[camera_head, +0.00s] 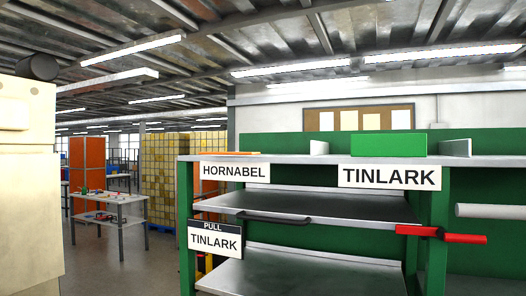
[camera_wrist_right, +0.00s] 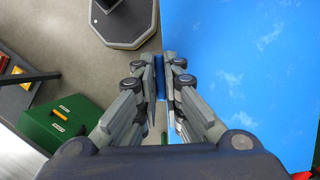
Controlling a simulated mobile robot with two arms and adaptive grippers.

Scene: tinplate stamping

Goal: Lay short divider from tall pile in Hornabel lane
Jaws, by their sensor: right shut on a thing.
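In the head view the HORNABEL label (camera_head: 235,171) is on the left of the rack's top front edge, and the TINLARK label (camera_head: 390,177) is on the right. A flat orange-yellow strip (camera_head: 236,153) lies on the top shelf above the HORNABEL label. Small upright pale plates (camera_head: 319,147) stand on that shelf. In the right wrist view my right gripper (camera_wrist_right: 159,72) is shut on a thin dark blue piece (camera_wrist_right: 159,64), seen edge-on; I cannot tell whether it is a divider. My left gripper is in neither view. I cannot make out a tall pile.
A green block (camera_head: 377,145) sits on the top shelf above the TINLARK label. A red handle (camera_head: 459,238) juts from the rack's right. A wide light blue surface (camera_wrist_right: 245,75) fills the wrist view's right; a green box (camera_wrist_right: 62,120) is on the floor at left.

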